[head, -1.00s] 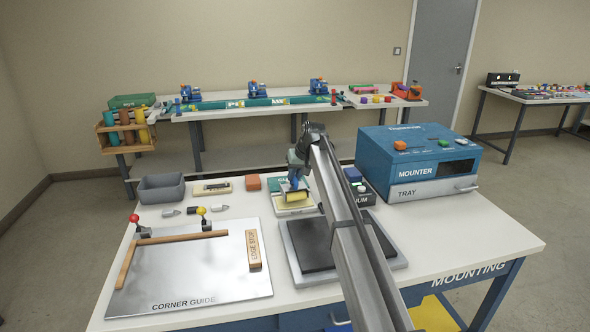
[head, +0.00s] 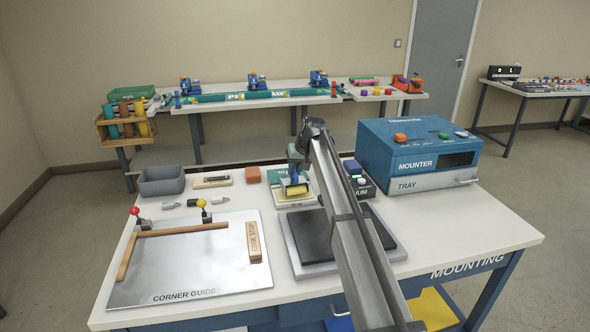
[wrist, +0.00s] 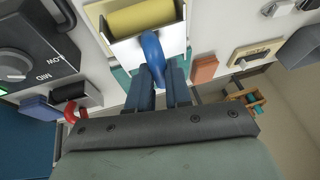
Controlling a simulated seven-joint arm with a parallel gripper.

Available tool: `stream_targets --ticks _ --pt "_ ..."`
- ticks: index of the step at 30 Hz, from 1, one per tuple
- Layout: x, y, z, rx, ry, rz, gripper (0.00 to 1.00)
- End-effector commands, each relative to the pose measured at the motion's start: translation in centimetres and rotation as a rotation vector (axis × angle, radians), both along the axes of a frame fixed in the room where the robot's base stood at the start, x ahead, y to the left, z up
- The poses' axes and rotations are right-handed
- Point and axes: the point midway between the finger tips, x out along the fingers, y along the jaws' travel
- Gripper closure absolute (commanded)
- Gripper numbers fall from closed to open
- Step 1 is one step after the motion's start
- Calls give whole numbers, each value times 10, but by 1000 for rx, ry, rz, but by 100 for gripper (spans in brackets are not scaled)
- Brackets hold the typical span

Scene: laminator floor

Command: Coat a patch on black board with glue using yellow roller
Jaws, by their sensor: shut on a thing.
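My gripper (wrist: 158,88) is shut on the blue handle (wrist: 154,55) of the yellow roller. The yellow roller (wrist: 140,18) is at or just over its pale glue tray (wrist: 95,12) in the wrist view; I cannot tell whether it touches the tray. In the head view the roller (head: 297,190) shows under my gripper (head: 296,176), at the tray behind the black board. The black board (head: 314,235) lies flat on a grey base, partly hidden by my arm. I cannot make out any glue on the board.
The steel corner guide (head: 190,265) lies at left. A grey bin (head: 161,181) and an orange block (head: 253,174) stand along the back edge.

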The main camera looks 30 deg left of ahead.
Motion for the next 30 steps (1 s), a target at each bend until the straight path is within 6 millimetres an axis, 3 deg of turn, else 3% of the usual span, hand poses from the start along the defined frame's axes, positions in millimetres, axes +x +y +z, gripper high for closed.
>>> stream_targets --ticks 30 --pt "0 0 -9 1 -1 0 100"
